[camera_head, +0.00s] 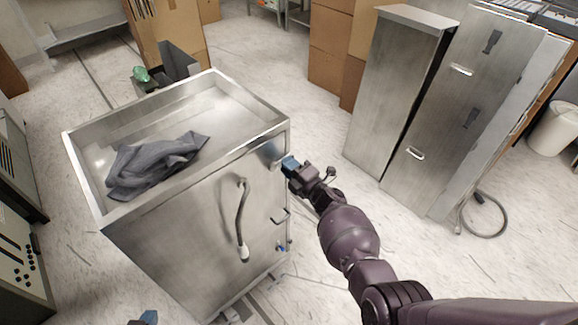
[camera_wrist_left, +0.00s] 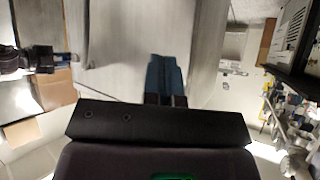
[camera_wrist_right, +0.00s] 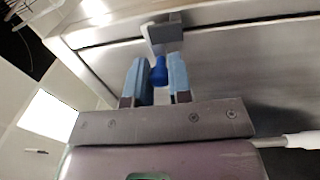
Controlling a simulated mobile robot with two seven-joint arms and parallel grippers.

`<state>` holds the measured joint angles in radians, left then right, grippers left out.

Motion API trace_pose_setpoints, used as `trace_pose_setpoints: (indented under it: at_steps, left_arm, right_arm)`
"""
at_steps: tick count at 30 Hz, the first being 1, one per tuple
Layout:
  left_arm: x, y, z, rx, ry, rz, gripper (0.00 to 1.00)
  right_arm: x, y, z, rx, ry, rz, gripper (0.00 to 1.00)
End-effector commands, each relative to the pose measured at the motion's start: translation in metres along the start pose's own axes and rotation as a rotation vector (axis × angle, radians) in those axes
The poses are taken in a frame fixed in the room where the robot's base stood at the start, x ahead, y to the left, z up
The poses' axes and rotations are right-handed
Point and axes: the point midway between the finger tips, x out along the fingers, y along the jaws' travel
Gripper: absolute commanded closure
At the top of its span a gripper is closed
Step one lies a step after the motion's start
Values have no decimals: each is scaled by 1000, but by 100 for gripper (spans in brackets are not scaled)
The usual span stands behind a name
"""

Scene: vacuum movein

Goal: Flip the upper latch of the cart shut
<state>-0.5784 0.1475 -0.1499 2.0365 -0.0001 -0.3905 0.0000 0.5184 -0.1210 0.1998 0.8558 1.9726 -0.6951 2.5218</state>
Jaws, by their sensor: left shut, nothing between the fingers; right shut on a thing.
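The steel cart (camera_head: 165,260) stands at centre-left with its open tray on top. My right gripper (camera_head: 290,165) is at the cart's upper right edge. In the right wrist view, the blue knob (camera_wrist_right: 159,72) of the upper latch is between the fingers of my right gripper (camera_wrist_right: 157,82), by a grey bracket (camera_wrist_right: 166,33) on the cart. In the head view, the gripper hides most of this latch. A lower blue latch (camera_head: 281,248) sits further down the same edge. My left gripper (camera_head: 148,318) is at the bottom edge, shut and empty; its closed fingers show in the left wrist view (camera_wrist_left: 166,78).
A grey cloth (camera_head: 155,165) lies in the cart's tray. Steel cabinets (camera_head: 400,90) and cardboard boxes (camera_head: 330,45) stand behind at right. The floor between cart and cabinets is clear.

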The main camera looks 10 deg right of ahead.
Motion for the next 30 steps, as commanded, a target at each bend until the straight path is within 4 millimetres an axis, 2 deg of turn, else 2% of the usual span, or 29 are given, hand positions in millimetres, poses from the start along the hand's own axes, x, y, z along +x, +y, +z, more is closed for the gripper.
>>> trace_pose_setpoints:
  at_steps: [2, 3, 7, 19, 23, 30]
  left_arm:
    - [0, 0, 0, -1, 0, 0, 100]
    - [0, 0, 0, -1, 0, 0, 100]
    - [0, 1, 0, -3, 0, 0, 100]
    - [-1, 0, -4, -3, 5, -1, 100]
    - [-4, -1, -11, -3, 14, -2, 100]
    - [-9, -3, -12, -5, 7, -5, 100]
  right_arm:
    - [0, 0, -1, 0, 1, 0, 100]
    - [0, 0, -1, 0, 1, 0, 74]
    - [0, 0, -1, -1, 1, 0, 55]
    - [-7, 2, 0, -2, -1, 1, 55]
    - [-22, 3, 0, -3, -2, 1, 55]
    - [-65, 3, 0, -3, -1, 1, 55]
